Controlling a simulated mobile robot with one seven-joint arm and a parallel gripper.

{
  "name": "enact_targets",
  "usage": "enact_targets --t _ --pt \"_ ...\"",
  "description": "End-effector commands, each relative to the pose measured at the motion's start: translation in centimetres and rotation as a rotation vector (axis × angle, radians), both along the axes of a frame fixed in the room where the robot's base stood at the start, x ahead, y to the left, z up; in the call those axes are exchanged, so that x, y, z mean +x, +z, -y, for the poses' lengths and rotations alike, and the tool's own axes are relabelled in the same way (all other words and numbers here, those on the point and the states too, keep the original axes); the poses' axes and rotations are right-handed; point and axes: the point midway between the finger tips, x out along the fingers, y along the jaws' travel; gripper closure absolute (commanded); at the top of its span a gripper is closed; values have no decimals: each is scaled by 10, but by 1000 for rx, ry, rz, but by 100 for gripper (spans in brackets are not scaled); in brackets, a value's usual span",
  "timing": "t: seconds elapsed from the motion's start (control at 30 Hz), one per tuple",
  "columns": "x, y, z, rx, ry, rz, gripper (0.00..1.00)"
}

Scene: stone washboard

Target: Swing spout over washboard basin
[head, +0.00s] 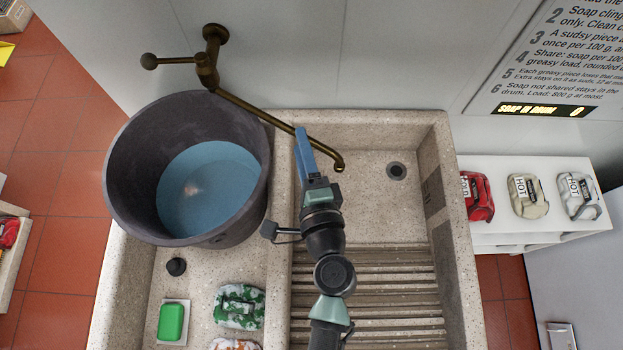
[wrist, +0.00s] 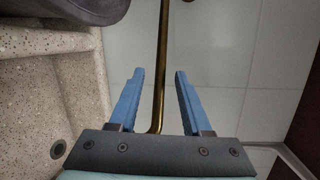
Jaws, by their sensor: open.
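The brass spout (head: 270,118) runs from the tap on the wall down to the right, past the dark tub (head: 125,165). Its bent tip is over the left part of the washboard basin (head: 378,220). My gripper (head: 302,140) is at the spout's outer part, above the basin's left side. In the wrist view the spout (wrist: 163,50) shows between the two blue fingers of my open gripper (wrist: 160,73), with a gap on each side.
The tub holds blue water. The basin has a drain (head: 396,171) and ridges. A white shelf (head: 500,165) with several bundles stands right.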

Motion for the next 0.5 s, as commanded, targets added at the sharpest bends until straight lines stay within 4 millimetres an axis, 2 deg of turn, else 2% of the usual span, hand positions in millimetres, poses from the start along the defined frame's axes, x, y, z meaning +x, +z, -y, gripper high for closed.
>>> enact_targets --t 0.03,0.2,0.5 --pt "-12 -3 3 0 -2 -2 52" --pt "-45 1 10 0 -1 -3 52" --pt "-82 9 19 1 0 -1 52"
